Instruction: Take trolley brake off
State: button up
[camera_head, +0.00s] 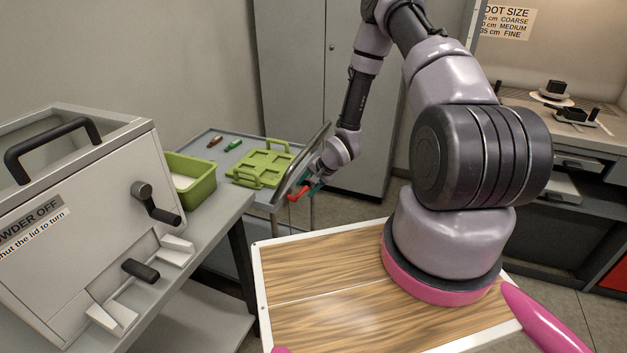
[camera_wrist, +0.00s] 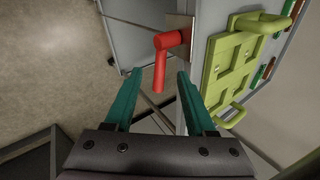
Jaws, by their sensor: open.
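The trolley (camera_head: 222,144) is a grey tray-topped cart at the back, left of my arm. Its brake is a red lever (camera_wrist: 166,55) at the trolley's near edge; it also shows in the head view (camera_head: 297,194). In the wrist view the lever has a thick round end and a bar pointing down in the picture, between the finger lines. My gripper (camera_wrist: 158,75) has two teal fingers, open and empty, with the lever's bar end just at the gap between the tips. In the head view my gripper (camera_head: 308,184) is beside the trolley's handle end.
A green tray with handles (camera_head: 262,164) and two small tools lie on the trolley top. A green bin (camera_head: 188,180) stands on the grey bench beside the powder machine (camera_head: 85,230). A grey cabinet (camera_head: 300,80) stands behind. Floor is free left of the lever in the wrist view.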

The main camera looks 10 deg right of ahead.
aim_at(302, 193)
jog(key=shift+x, duration=1.35)
grip_shut()
jog(key=shift+w+d+f+g+y, duration=0.2)
jog(key=shift+g+y, duration=0.1)
jog(key=shift+g, duration=0.1)
jog(key=shift+a+f+m+g+y, duration=0.15)
jog(key=shift+f+m+g+y, duration=0.3)
jog(key=shift+g, duration=0.45)
jog(key=shift+r, duration=0.15)
